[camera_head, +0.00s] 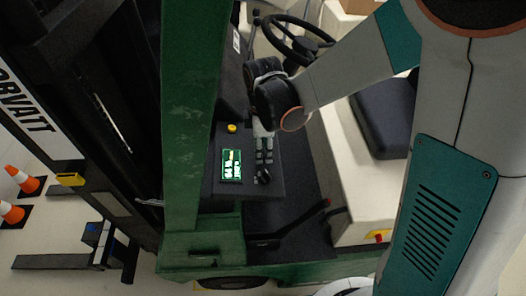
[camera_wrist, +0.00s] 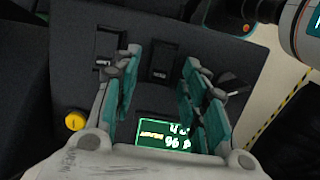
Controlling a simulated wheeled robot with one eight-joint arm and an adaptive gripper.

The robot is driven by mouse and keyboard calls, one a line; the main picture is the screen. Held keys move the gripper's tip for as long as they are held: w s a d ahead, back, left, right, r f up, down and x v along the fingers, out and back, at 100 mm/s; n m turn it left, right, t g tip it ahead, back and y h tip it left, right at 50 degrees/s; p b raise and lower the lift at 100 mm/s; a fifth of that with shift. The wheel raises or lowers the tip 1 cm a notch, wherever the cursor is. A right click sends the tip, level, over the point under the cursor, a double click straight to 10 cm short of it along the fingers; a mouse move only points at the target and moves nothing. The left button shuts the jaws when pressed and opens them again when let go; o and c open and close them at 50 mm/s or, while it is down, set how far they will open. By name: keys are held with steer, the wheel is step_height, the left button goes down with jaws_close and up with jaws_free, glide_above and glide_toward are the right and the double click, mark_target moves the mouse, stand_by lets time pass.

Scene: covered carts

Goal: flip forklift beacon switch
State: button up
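The forklift's dark dash panel (camera_head: 228,188) faces me, and it also fills much of the wrist view (camera_wrist: 70,75). In the wrist view two black rocker switches show on it: a left one (camera_wrist: 107,47) with a small light mark, and a middle one (camera_wrist: 163,60). I cannot read which one is the beacon switch. My gripper (camera_wrist: 162,62) is open and empty, with its fingers either side of the middle switch; contact cannot be told. In the head view my gripper (camera_head: 264,158) hangs over the panel's right part and hides the switches there.
A yellow button (camera_wrist: 75,121) and a lit green display (camera_wrist: 165,138) sit on the panel. A green mast post (camera_head: 190,130) stands left of the panel. A black knob (camera_head: 264,176) is close by my gripper.

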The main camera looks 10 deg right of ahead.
steer(key=shift+f, duration=0.15)
jaws_close()
steer(key=shift+d+f+y+b, duration=0.2)
steer(key=shift+d+y+b, duration=0.25)
steer(key=shift+y+b, duration=0.6)
steer(key=shift+d+r+y+b, duration=0.15)
steer(key=shift+y+b, duration=0.55)
steer(key=shift+y, duration=0.35)
